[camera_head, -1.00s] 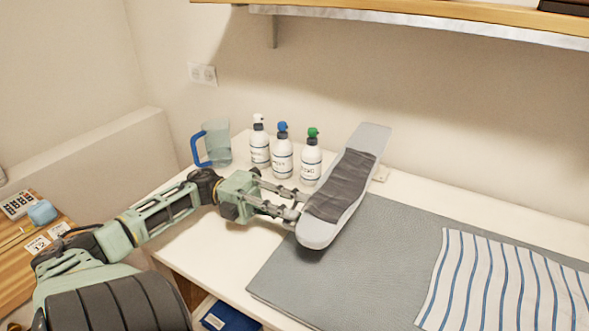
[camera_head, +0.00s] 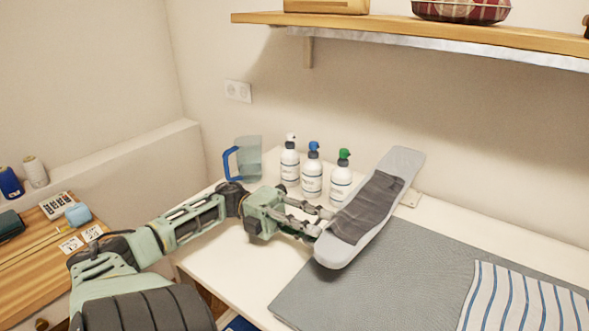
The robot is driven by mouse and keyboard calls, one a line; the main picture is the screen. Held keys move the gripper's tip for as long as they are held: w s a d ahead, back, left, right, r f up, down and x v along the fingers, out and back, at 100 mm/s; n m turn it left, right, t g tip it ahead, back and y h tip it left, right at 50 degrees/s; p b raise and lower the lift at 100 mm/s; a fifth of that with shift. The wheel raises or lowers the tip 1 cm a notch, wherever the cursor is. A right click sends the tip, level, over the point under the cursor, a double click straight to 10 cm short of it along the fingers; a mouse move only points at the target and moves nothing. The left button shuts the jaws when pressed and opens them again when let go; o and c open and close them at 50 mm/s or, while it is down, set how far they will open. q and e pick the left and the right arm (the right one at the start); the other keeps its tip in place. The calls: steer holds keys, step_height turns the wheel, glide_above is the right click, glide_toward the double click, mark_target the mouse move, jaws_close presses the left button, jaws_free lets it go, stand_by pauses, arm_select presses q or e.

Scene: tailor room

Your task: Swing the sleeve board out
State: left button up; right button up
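The sleeve board (camera_head: 398,165) is a long pale grey board with a dark grey padded band (camera_head: 368,207) around its middle. It lies slantwise above the white table, with its near rounded end over the left edge of a grey mat. Its far end points toward the wall, near a small mount on the table. My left gripper (camera_head: 325,222) is at the board's left long edge, near its front half. Its two fingers are apart, with the tips at or against that edge; exact contact is hard to tell. My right gripper is not in view.
Three pump bottles (camera_head: 312,180) and a clear jug (camera_head: 249,160) with a blue handle stand behind my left gripper. The grey mat (camera_head: 400,290) and a striped cloth (camera_head: 525,300) cover the right of the table. A wooden shelf (camera_head: 420,30) hangs above. A wooden surface (camera_head: 40,250) is at left.

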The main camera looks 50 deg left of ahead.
arm_select(q)
steer(key=v, duration=1)
steer(key=shift+s+a+f, duration=0.1)
steer(key=shift+a, duration=0.2)
